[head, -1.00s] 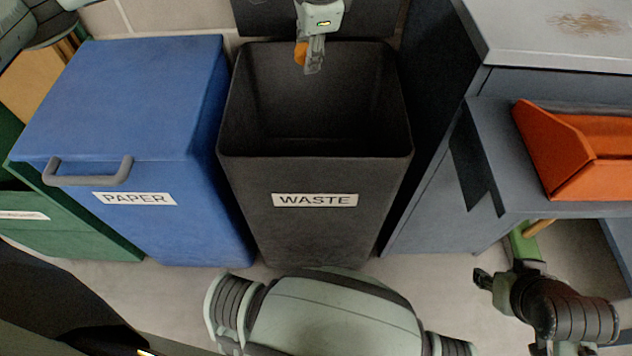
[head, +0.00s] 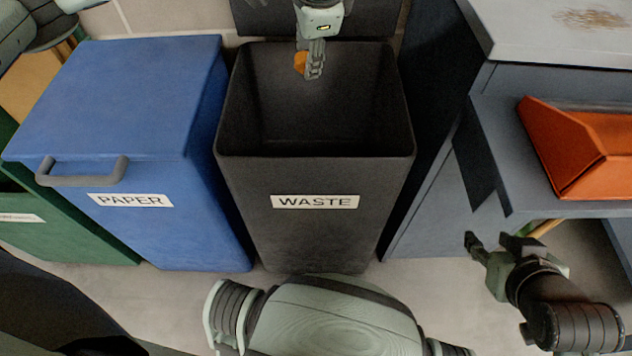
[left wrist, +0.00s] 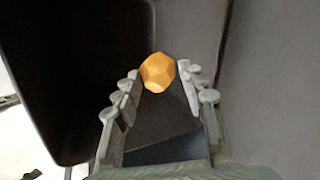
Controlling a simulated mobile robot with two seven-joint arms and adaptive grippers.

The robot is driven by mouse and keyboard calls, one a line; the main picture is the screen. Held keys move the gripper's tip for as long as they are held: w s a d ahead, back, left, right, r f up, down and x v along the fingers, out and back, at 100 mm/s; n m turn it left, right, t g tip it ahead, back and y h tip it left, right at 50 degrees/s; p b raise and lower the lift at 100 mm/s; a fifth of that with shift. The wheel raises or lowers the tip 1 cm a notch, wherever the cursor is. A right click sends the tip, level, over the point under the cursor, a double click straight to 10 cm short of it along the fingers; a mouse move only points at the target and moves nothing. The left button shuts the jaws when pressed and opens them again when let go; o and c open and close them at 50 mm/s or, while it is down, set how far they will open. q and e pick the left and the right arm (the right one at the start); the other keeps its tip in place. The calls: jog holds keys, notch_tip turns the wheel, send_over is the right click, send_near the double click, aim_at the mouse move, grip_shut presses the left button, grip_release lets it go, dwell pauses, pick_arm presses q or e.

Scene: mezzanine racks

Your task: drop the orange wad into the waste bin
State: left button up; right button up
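The orange wad (left wrist: 158,72) sits between the fingertips of my left gripper (left wrist: 160,73) in the left wrist view, touching both. In the head view my left gripper (head: 310,70) points down over the open mouth of the black waste bin (head: 315,225), near its back edge. The wad (head: 300,63) shows there at the left of the fingers, partly hidden by them. The bin's dark inside (left wrist: 90,60) lies beyond the wad in the wrist view. My right gripper (head: 492,240) is at the lower right, empty, with its fingers apart.
A blue lidded paper bin (head: 120,110) stands left of the waste bin, with a green bin (head: 70,235) further left. A grey cabinet (head: 440,190) stands close on the right. An orange tray (head: 580,150) sits on its shelf.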

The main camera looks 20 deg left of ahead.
pick_arm(q)
jog(key=o, duration=0.4)
jog(key=shift+c, duration=0.2)
jog(key=v, duration=1.2)
jog(key=shift+w, duration=0.1)
